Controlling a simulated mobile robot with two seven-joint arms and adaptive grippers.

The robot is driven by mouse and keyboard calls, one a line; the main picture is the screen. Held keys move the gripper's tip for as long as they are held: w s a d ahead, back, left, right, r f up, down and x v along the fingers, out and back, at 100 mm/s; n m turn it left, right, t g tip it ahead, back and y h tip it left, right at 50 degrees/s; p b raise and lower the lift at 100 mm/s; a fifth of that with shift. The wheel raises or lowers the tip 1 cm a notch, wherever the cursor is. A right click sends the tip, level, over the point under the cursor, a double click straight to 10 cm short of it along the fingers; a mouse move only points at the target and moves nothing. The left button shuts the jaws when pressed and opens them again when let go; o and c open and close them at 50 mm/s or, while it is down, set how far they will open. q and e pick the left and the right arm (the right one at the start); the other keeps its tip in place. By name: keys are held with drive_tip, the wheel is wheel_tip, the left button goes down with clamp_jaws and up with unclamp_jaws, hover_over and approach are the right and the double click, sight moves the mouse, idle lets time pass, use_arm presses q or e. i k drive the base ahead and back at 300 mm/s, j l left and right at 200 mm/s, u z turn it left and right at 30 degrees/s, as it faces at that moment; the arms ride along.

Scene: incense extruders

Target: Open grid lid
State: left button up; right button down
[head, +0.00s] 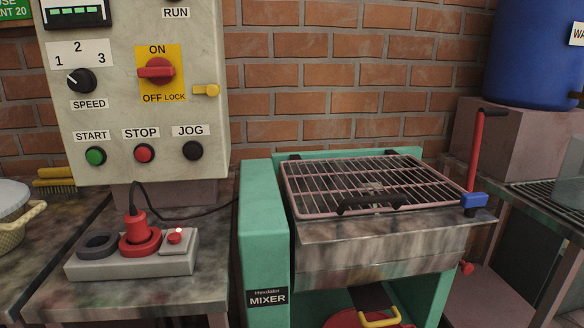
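The grid lid (340,181) is a pinkish wire grid lying flat over the top of the green mixer (263,215). It looks closed. A black handle (372,204) sits at its front edge, and dark hinge-like pieces show at its back edge. A blue block (474,200) sits at the lid's front right corner. Something pale shows dimly through the bars inside the trough. Neither gripper is in the head view.
A control panel (120,120) with a red ON/OFF knob (156,72) stands at left. A grey socket box (120,262) with a red plug lies on the left table. A red lever (476,150) rises right of the lid. A blue barrel (535,55) stands behind right.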

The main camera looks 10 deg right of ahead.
sight(399, 199)
drive_tip(key=k+l+z, duration=0.1)
drive_tip(key=l, duration=0.3)
drive_tip(key=k+l+z, duration=0.15)
drive_tip(key=l, duration=0.2)
drive_tip(key=k+l+z, duration=0.1)
drive_tip(key=l, duration=0.35)
drive_tip(key=k+l+z, duration=0.15)
drive_tip(key=l, duration=0.25)
